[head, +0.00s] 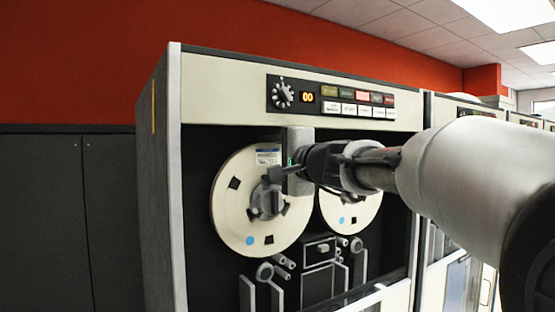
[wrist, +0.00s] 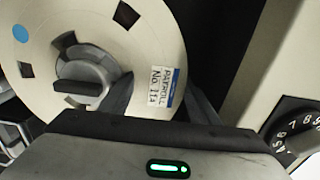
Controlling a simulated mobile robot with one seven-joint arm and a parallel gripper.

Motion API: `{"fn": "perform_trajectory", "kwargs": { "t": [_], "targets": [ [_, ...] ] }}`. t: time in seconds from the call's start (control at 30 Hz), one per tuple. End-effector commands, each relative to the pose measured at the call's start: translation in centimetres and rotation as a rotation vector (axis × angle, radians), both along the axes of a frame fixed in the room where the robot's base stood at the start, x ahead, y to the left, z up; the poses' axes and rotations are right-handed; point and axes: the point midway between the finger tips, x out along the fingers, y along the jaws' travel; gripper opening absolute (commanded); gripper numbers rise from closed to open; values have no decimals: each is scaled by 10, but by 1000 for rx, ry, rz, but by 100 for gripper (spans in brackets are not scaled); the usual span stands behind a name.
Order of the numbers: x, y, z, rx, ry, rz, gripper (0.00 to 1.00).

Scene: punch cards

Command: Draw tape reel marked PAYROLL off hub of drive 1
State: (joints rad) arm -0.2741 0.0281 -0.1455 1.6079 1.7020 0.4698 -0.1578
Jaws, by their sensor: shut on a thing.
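The PAYROLL reel (head: 232,205) is a cream disc with dark cut-outs and a blue dot, at the upper left of the tape drive (head: 220,90). In the wrist view the reel (wrist: 150,45) has a label (wrist: 166,87) reading PAYROLL No. 114. The grey hub (wrist: 82,82) with its dark bar shows through the reel's centre; it also shows in the head view (head: 266,203). My gripper (head: 284,178) comes from the right and is shut on the reel's edge beside the label. One finger lies across the front face. The other is mostly hidden. Any gap behind the reel cannot be told.
A second reel (head: 350,208) sits at the right, partly behind my arm. Above are a control panel (head: 335,97) with a dial (head: 283,95) and coloured buttons. Rollers and guides (head: 283,266) lie below. Dark cabinets (head: 60,215) stand left; more drives stand right.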

Motion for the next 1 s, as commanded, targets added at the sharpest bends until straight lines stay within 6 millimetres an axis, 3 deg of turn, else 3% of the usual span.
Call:
{"fn": "perform_trajectory", "kwargs": {
  "t": [1.0],
  "targets": [
    [-16, -11, 4, 2, -5, 0, 15]
  ]
}}
